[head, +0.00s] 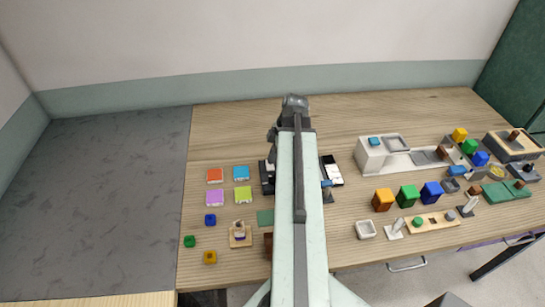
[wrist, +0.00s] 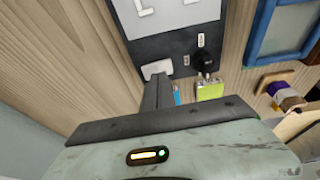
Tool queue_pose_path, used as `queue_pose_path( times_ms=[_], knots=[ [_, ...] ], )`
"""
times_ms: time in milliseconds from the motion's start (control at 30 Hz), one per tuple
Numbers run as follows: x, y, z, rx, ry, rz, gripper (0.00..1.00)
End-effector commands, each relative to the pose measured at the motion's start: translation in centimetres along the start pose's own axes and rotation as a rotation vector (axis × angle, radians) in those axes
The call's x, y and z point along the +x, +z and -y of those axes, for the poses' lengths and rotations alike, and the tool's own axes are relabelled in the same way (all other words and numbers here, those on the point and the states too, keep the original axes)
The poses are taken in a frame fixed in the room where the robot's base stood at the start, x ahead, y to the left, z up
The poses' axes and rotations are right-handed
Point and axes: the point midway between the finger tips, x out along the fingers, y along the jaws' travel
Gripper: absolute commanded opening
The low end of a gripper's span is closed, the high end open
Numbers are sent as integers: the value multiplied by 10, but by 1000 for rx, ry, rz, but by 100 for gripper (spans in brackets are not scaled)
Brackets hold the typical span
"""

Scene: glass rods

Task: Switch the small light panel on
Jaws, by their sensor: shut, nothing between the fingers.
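A dark board with a white face (wrist: 172,22), which looks like the light panel, lies at the top of the wrist view. A pale rocker-like piece (wrist: 157,69) and a black knob (wrist: 206,61) sit along its near edge. My gripper (wrist: 158,83) is shut and empty, its dark fingers pointing at the pale piece. I cannot tell whether they touch it. In the head view my arm covers the gripper and the middle of the work area. A black-and-white piece (head: 332,172) shows just right of my arm. I cannot tell whether the panel is lit.
Coloured tiles, among them an orange one (head: 216,175), and small cubes lie left of my arm on the wooden table (head: 235,125). A blue frame (wrist: 284,32) is at the right in the wrist view. Several blocks and a white box (head: 372,157) crowd the right side.

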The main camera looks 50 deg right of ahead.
Motion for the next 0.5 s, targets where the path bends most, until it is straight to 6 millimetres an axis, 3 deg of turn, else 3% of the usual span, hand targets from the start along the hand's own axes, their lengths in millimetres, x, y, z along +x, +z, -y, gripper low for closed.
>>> queue_pose_path(
  times_ms=[167,500],
  knots=[
    [-40,-14,3,-2,-2,0,0],
    [-117,-11,2,2,0,0,0]
  ],
)
